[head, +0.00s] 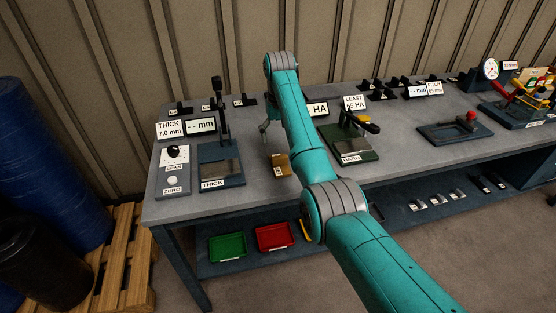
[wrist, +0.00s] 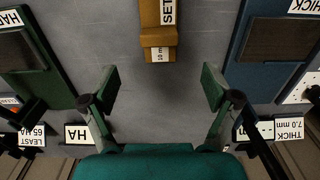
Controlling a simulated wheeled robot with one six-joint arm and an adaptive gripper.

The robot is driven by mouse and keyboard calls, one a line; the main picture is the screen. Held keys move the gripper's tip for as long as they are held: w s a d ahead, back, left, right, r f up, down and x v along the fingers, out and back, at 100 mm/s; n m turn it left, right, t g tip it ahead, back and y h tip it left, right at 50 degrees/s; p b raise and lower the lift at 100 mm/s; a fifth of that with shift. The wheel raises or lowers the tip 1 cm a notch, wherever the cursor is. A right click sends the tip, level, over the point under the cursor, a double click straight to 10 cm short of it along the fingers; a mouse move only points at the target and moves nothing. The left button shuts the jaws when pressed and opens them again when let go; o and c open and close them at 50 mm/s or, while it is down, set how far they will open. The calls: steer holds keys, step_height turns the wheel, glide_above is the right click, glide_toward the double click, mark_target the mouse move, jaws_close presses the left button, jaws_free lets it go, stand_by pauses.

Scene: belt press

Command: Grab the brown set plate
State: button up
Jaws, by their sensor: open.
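The brown set plate (head: 280,165) lies on the grey bench, between the THICK gauge and the HARD gauge. It is a small stepped block. In the wrist view the set plate (wrist: 158,22) is at the top centre, cut off by the frame edge, with white SET and 10 mm labels. My gripper (wrist: 160,85) is open and empty, its two fingers spread. The plate lies ahead of the gap between the fingertips, apart from them. In the head view my gripper (head: 264,128) shows partly at the end of my teal arm, behind the plate and above the bench.
The blue THICK gauge (head: 221,172) stands left of the plate. The green HARD gauge (head: 352,143) stands right of it. A SPAN and ZERO panel (head: 174,178) is at the left edge. Bare bench top surrounds the plate. Green (head: 228,247) and red (head: 275,236) trays are on the lower shelf.

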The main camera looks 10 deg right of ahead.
mark_target(280, 156)
step_height(280, 156, down, 10)
steer(key=shift+s, duration=0.1)
steer(key=c, duration=1.6)
steer(key=shift+r, duration=0.25)
jaws_close()
step_height(280, 156, up, 10)
steer(key=shift+f, duration=0.15)
